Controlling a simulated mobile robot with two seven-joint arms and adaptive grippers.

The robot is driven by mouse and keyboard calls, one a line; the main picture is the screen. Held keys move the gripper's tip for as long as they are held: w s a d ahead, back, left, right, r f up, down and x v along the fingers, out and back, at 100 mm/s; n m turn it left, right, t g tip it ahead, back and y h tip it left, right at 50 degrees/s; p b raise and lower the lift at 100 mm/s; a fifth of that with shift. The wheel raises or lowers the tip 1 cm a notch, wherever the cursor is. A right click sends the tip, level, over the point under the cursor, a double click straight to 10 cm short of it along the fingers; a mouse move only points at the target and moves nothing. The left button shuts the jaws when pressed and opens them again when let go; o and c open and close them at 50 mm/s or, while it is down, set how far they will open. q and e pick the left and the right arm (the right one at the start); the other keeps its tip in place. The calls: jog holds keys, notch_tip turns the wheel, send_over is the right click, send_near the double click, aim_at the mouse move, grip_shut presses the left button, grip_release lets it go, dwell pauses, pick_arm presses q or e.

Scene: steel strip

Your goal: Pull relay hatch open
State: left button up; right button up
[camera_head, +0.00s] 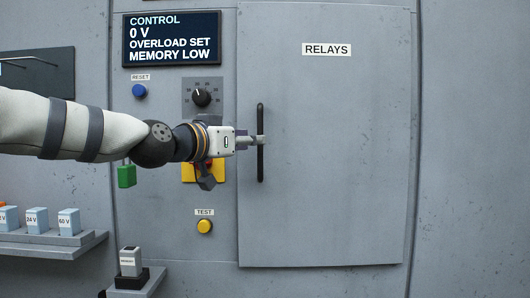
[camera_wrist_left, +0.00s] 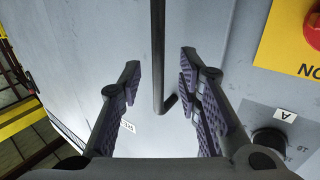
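The relay hatch (camera_head: 335,170) is a large grey door labelled RELAYS in the head view. It looks shut or nearly flush with the cabinet. Its black vertical bar handle (camera_head: 260,170) is near the hatch's left edge. My left gripper (camera_head: 257,142) comes in from the left and reaches the middle of the handle. In the left wrist view the handle (camera_wrist_left: 158,50) runs between the two fingers of my left gripper (camera_wrist_left: 159,75), with a gap on both sides. The fingers are open. My right gripper is not in view.
Left of the hatch are a control screen (camera_head: 172,38), a blue reset button (camera_head: 139,91), a black dial (camera_head: 201,97), a green padlock-like block (camera_head: 126,176) and a yellow test button (camera_head: 205,226). A shelf (camera_head: 60,248) holds pale blue blocks. The wall right of the hatch is bare.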

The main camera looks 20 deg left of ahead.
pick_arm(q)
jog(key=x, duration=0.4)
jog(key=shift+w+d+r, duration=0.1)
jog(key=shift+w+d, duration=0.1)
jog(key=shift+w, duration=0.1)
grip_shut()
